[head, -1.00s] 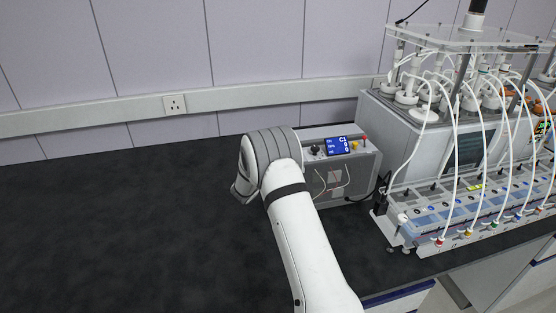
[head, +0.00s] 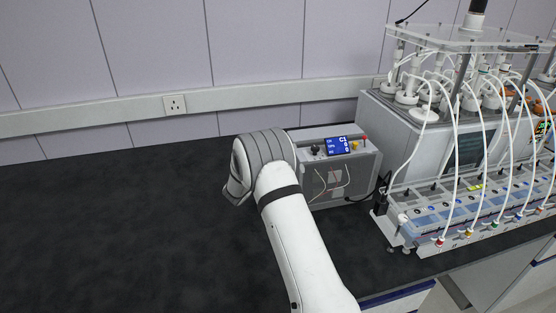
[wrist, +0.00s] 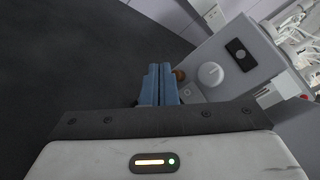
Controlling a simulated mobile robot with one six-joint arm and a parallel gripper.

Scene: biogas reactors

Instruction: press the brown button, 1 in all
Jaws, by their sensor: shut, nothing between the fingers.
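The brown button (wrist: 180,75) shows in the wrist view as a small round brown shape at the left edge of a grey panel (wrist: 222,82). It is partly hidden by my fingers. My gripper (wrist: 159,68) is shut and empty. Its two blue fingers lie side by side just left of the button in the picture. I cannot tell whether they touch it. In the head view my gripper is hidden behind my white arm, which is left of a grey control box (head: 350,180) with a blue display (head: 337,146).
In the head view, a reactor rig (head: 405,130) with many white tubes stands right of the control box. The dark bench (head: 100,230) is clear on the left. A wall socket (head: 175,104) is behind.

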